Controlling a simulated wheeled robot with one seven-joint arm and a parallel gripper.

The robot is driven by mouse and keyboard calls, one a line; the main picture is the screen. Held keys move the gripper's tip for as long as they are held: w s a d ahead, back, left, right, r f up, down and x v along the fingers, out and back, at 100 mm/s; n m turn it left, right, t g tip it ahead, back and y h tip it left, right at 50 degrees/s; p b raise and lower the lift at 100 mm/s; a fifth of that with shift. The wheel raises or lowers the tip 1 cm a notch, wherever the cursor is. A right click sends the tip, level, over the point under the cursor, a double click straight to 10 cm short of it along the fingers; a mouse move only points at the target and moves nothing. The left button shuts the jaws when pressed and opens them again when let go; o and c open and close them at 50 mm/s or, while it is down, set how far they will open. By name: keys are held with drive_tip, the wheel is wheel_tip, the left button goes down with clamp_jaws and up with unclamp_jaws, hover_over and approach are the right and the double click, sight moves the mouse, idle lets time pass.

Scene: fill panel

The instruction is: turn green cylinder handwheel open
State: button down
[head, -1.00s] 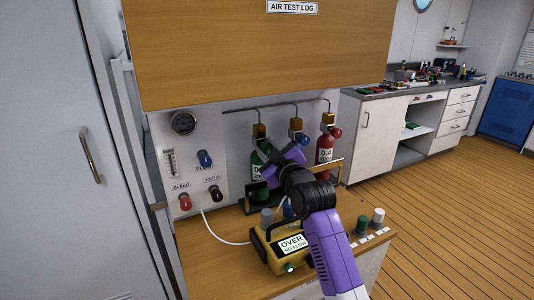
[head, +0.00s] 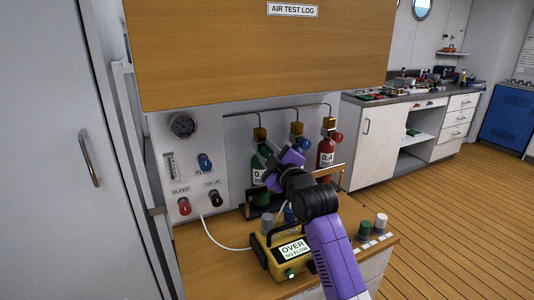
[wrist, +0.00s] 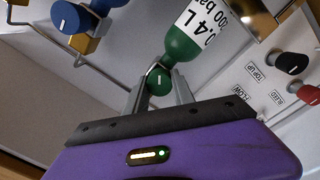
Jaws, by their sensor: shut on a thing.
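The green cylinder (head: 259,164) stands in the rack at the back of the bench, left of a blue and a red one. In the wrist view its body (wrist: 190,45) carries a white label, and its green handwheel (wrist: 159,80) with a white mark sits between my fingers. My gripper (wrist: 157,92) is shut on this handwheel. In the head view my purple gripper (head: 285,160) reaches the cylinders from the front right and hides the handwheel and part of the blue cylinder.
The panel left has a gauge (head: 183,127), a blue knob (head: 205,162), a red knob (head: 184,207) and a black knob (head: 215,198). The red cylinder (head: 326,154) stands close right.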

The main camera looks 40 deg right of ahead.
drive_tip(key=shift+f, duration=0.25)
drive_tip(key=c, duration=1.3)
unclamp_jaws()
drive_tip(key=shift+o, duration=1.1)
drive_tip(key=shift+r, duration=0.1)
drive_tip(key=v, duration=0.8)
